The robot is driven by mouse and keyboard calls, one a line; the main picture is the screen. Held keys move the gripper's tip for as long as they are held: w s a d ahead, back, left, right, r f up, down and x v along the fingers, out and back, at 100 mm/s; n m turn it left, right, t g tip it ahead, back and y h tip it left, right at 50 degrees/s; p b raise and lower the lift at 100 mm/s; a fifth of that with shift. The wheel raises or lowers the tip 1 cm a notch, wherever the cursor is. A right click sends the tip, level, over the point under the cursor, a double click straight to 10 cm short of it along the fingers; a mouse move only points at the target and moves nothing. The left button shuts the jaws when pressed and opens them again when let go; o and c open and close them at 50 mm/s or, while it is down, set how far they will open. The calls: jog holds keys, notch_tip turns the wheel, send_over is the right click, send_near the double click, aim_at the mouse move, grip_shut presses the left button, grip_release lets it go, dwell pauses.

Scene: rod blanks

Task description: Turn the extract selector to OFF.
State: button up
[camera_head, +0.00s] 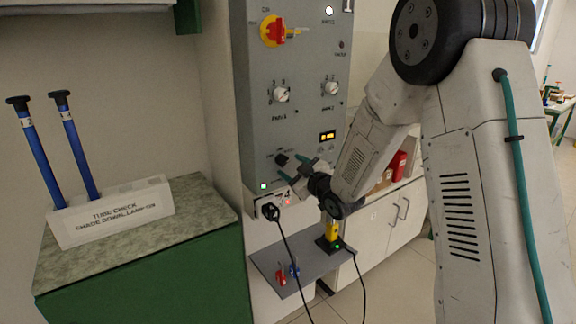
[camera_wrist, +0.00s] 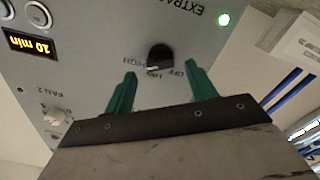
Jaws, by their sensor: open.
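The extract selector is a black knob (camera_wrist: 160,56) on the grey panel, in the wrist view below the lettering "EXTRA…". The words HIGH, LOW and OFF appear upside down around its lower side. A pale mark on the knob seems to face LOW, but it is small. In the head view the knob (camera_head: 281,159) is low on the panel. My gripper (camera_wrist: 160,69) is open and empty, its green fingers spread to either side below the knob in the wrist view. In the head view my gripper (camera_head: 297,170) is right by the knob; contact cannot be told.
The panel (camera_head: 293,115) also carries a red-yellow switch (camera_head: 272,31), two fan knobs and a lit display (camera_head: 327,136). Below are a black plug (camera_head: 269,211) with a hanging cable and a grey shelf (camera_head: 285,268) with small items. A rack with blue tubes (camera_head: 82,155) stands left.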

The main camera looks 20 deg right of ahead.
aim_at(283, 161)
jog(key=shift+x, duration=1.35)
jog(key=c, duration=1)
